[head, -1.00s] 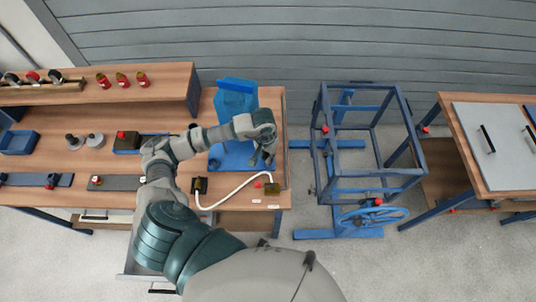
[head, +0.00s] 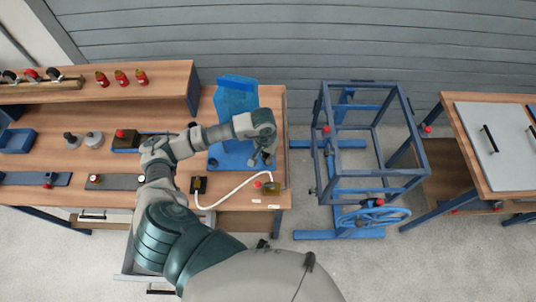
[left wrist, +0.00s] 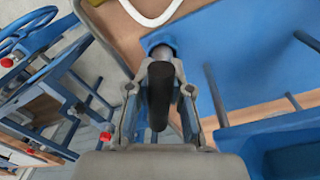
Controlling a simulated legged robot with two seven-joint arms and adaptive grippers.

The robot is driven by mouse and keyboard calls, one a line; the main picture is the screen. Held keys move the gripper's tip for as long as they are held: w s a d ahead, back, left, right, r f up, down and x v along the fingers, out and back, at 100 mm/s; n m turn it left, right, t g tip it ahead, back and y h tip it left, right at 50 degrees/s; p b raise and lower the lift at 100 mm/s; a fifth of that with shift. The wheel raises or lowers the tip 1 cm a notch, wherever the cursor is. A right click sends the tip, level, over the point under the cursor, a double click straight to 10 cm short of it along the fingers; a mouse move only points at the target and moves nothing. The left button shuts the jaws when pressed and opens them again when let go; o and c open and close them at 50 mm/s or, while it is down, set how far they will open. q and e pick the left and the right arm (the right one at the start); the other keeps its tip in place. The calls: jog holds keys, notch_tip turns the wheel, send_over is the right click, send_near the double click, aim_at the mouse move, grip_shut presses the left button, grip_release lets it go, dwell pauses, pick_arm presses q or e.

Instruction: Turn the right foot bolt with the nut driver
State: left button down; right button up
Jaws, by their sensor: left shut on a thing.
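The nut driver has a thick black handle (left wrist: 159,97) and a grey shaft, seen in the left wrist view. My left gripper (left wrist: 159,90) is shut around the handle. The shaft's far end meets a small blue foot (left wrist: 157,38) at the edge of the blue machine base; the foot bolt is hidden there, and I cannot tell whether the socket is seated. In the head view my left gripper (head: 261,159) is at the right front corner of the blue machine (head: 237,98), over its base (head: 228,153). My right gripper is not in view.
A white cable (head: 232,190) curves over the wooden bench (head: 238,199) in front of the base. Several red fittings (head: 121,78) stand on the shelf at back left.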

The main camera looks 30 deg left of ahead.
pick_arm(q)
jog(key=shift+b, duration=0.4)
dwell(0.5)
jog(key=shift+f+b, duration=0.5)
jog(key=shift+b, duration=0.2)
dwell(0.6)
dwell(0.3)
